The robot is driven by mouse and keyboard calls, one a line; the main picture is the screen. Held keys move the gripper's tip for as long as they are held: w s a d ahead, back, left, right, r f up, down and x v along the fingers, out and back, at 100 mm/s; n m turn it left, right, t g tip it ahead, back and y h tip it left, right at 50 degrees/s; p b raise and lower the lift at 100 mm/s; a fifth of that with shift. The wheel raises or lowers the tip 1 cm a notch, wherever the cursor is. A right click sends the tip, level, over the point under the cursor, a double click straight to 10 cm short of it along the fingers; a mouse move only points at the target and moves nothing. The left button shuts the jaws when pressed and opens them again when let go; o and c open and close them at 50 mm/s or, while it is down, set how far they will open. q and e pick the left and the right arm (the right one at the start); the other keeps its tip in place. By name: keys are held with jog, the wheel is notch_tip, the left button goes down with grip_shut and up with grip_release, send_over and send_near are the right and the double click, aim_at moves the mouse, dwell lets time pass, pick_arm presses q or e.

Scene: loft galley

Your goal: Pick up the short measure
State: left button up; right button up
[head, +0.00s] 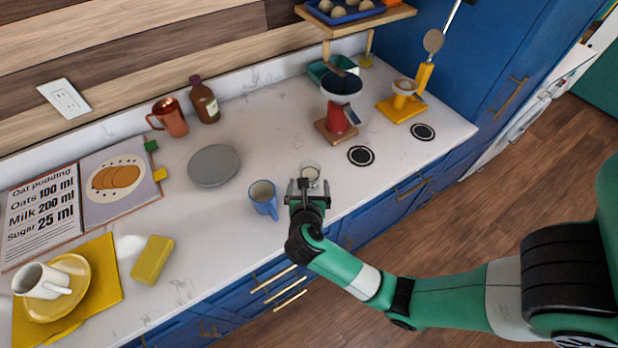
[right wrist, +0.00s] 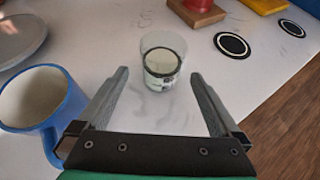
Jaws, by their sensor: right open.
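A small clear glass (head: 309,171), seemingly the short measure, stands upright on the white counter with pale contents. It also shows in the right wrist view (right wrist: 162,62), centred just beyond my fingertips. My right gripper (head: 307,187) is open and empty, low over the counter on the near side of the glass. In the right wrist view its two fingers (right wrist: 160,76) point at the glass, one toward each side, with gaps left and right. Whether the fingertips overlap the glass's near edge is hard to tell. My left gripper is not in view.
A blue mug (head: 264,200) stands close left of my right gripper; its handle is near the left finger in the wrist view. A grey disc (head: 213,165) lies farther left. A red stand (head: 337,119) and black-ringed discs (head: 361,156) are to the right. The counter's front edge is close.

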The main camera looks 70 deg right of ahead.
aim_at(310, 170)
jog(key=x, duration=0.3)
jog(key=shift+d, duration=0.1)
jog(key=x, duration=0.1)
jog(key=b+x, duration=0.1)
jog(key=x, duration=0.1)
jog(key=b+x, duration=0.1)
jog(key=x, duration=0.1)
jog(key=shift+d+r, duration=0.2)
jog(key=shift+d, duration=0.05)
jog(key=c, duration=1.5)
